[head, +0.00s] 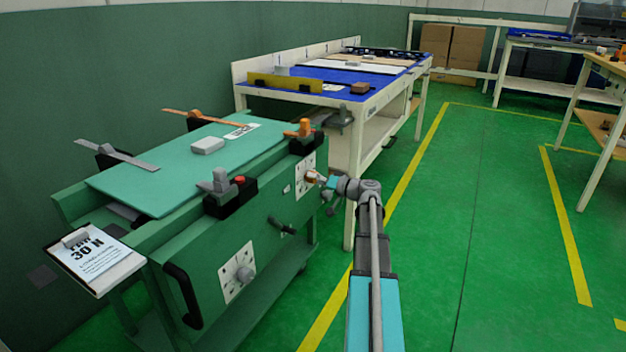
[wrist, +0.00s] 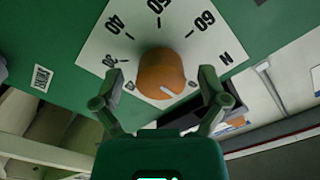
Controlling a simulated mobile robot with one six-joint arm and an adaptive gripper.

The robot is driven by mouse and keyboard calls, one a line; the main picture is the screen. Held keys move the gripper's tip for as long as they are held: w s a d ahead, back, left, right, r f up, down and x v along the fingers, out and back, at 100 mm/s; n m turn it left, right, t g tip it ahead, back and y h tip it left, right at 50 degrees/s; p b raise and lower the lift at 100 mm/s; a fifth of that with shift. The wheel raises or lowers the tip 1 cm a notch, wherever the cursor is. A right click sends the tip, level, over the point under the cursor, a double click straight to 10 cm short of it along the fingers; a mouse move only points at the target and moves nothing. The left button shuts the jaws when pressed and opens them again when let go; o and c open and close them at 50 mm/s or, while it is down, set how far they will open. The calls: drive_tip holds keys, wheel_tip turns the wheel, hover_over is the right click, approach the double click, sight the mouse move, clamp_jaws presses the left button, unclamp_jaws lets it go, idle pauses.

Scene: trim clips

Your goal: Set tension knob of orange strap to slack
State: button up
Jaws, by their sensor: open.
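The orange knob (wrist: 162,72) sits on a white dial plate (wrist: 196,50) marked with numbers such as 40, 50 and 60 and an N. A white mark on the knob points to the picture's lower right. My gripper (wrist: 163,80) is open, its two fingers on either side of the knob, with gaps visible. In the head view my gripper (head: 326,181) is at the dial plate (head: 301,187) on the green bench's front. The orange strap (head: 205,117) lies across the far end of the green panel, by an orange clamp (head: 302,129).
A second dial plate with a grey knob (head: 240,273) is nearer on the bench front, below a grey strap (head: 116,154). A dark handle (head: 282,227) sticks out between the dials. A clipboard (head: 94,259) reads 30 N. The green floor (head: 455,240) at right is clear.

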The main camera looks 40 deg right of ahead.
drive_tip(key=v, duration=1.1)
drive_tip(key=shift+s, duration=0.2)
idle(0.4)
